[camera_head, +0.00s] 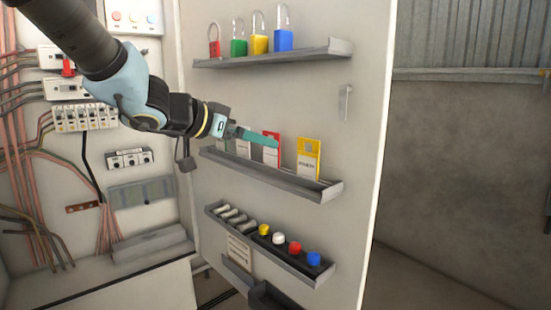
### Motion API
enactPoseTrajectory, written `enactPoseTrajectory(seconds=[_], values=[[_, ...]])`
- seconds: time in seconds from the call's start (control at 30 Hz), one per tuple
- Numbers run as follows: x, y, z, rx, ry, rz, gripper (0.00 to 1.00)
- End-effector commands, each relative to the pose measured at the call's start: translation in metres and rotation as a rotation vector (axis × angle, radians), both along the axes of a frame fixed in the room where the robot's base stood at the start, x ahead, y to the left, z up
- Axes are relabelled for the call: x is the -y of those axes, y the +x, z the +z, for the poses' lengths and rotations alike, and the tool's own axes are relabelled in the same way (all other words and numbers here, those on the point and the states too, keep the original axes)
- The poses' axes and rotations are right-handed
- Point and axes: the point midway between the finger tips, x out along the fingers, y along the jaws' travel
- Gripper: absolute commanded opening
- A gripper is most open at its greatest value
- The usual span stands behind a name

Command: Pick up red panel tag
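The red panel tag (271,157), red at the top and white below, stands upright on the middle shelf of the open cabinet door. My gripper (270,139) reaches in from the upper left, its teal fingers pointing right. The fingers overlap the upper part of the red tag in the picture. I cannot tell whether they touch it or are in front of it. The fingers are seen from the side, so the gap between them does not show.
A yellow tag (309,160) stands to the right on the same shelf (300,186), and a pale tag (243,147) to the left. Several padlocks (258,39) stand on the shelf above. Fuses and coloured buttons (278,239) fill the rack below. A small hook (345,102) is on the door.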

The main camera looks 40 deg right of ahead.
Motion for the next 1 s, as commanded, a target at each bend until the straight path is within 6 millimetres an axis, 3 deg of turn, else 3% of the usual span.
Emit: enactPoseTrajectory(seconds=[0.23,0.5,0.8,1.0], values=[[0.018,0.001,-0.006,-0.002,0.000,0.000,1.00],[0.053,0.004,-0.018,-0.002,-0.001,0.000,1.00],[0.059,0.005,-0.019,0.000,0.000,0.003,1.00],[0.059,0.005,-0.019,0.000,0.000,0.003,0.80]])
